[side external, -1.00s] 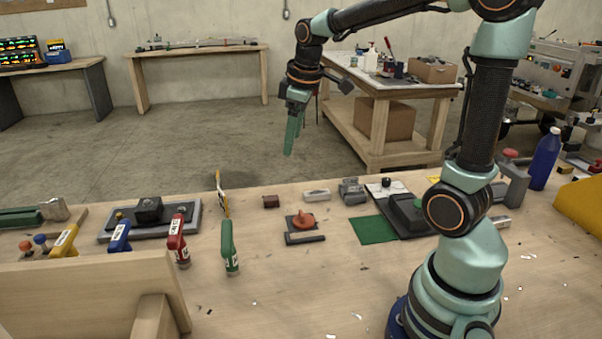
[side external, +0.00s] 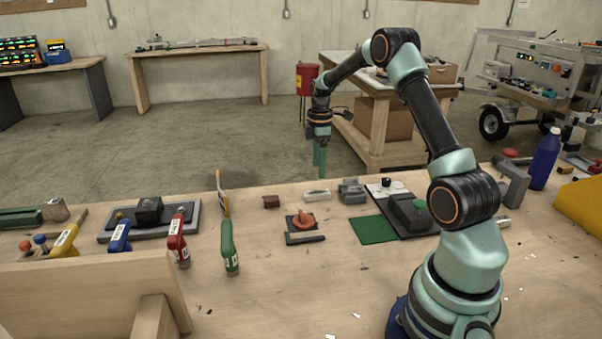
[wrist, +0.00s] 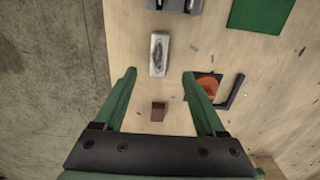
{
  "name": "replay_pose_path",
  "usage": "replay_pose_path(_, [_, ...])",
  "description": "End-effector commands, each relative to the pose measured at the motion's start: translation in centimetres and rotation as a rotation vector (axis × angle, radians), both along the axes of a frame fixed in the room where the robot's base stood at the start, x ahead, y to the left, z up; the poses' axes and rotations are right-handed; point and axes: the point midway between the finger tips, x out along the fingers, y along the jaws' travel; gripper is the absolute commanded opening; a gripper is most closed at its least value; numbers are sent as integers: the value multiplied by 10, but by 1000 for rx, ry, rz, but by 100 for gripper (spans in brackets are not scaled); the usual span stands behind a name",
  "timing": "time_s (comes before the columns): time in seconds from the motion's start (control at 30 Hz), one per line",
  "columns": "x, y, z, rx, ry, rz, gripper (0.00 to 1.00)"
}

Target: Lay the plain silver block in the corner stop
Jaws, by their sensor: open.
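A silver block (side external: 317,195) lies on the wooden bench near its far edge. In the wrist view the silver block (wrist: 159,45) is pale with a darker streak on top, and lies beyond the fingertips, roughly in line with the gap between them. A dark L-shaped corner stop (side external: 307,241) lies nearer the camera; it shows right of the fingers in the wrist view (wrist: 236,92). An orange knob on a dark plate (side external: 303,221) sits beside it, partly hidden by a finger in the wrist view. My gripper (side external: 319,172) is open and empty, pointing down above the bench's far edge.
A dark red block (side external: 271,202) lies left of the silver block, and grey blocks (side external: 351,191) right of it. A green mat (side external: 379,230) and a dark fixture (side external: 410,215) are farther right. Upright coloured tools (side external: 229,248) stand left. The front middle bench is mostly clear.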

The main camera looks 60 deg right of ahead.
Motion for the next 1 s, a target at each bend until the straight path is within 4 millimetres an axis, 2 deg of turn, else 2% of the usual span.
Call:
replay_pose_path(0.1, [0,1,-21,1,3,0,72])
replay_pose_path(0.37, [0,1,-40,1,1,-1,72])
replay_pose_path(0.7, [3,1,-83,1,1,-1,72])
replay_pose_path(1.0, [3,0,-89,-1,-1,-1,72])
